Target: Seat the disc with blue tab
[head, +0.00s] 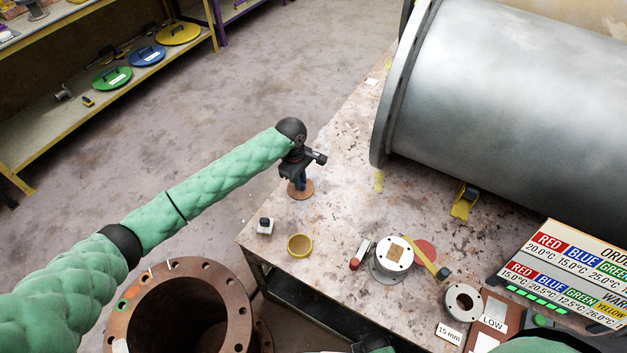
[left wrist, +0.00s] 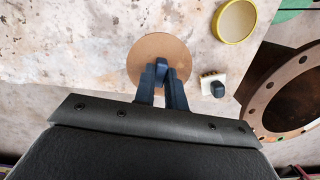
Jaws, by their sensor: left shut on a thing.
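The disc with blue tab (head: 304,194) is a thin brown round plate near the table's left edge. It also shows in the left wrist view (left wrist: 145,54). My left gripper (head: 299,179) is above the disc, its dark fingers (left wrist: 165,82) shut on the tab, which they partly hide. The disc looks roughly flat; I cannot tell whether it touches the table. A rusty flanged pipe (head: 122,325) stands open at the lower left, beside the table. A large grey flanged pipe (head: 500,110) lies at the upper right. My right gripper's fingers do not show.
Shelves hold coloured discs (head: 147,56).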

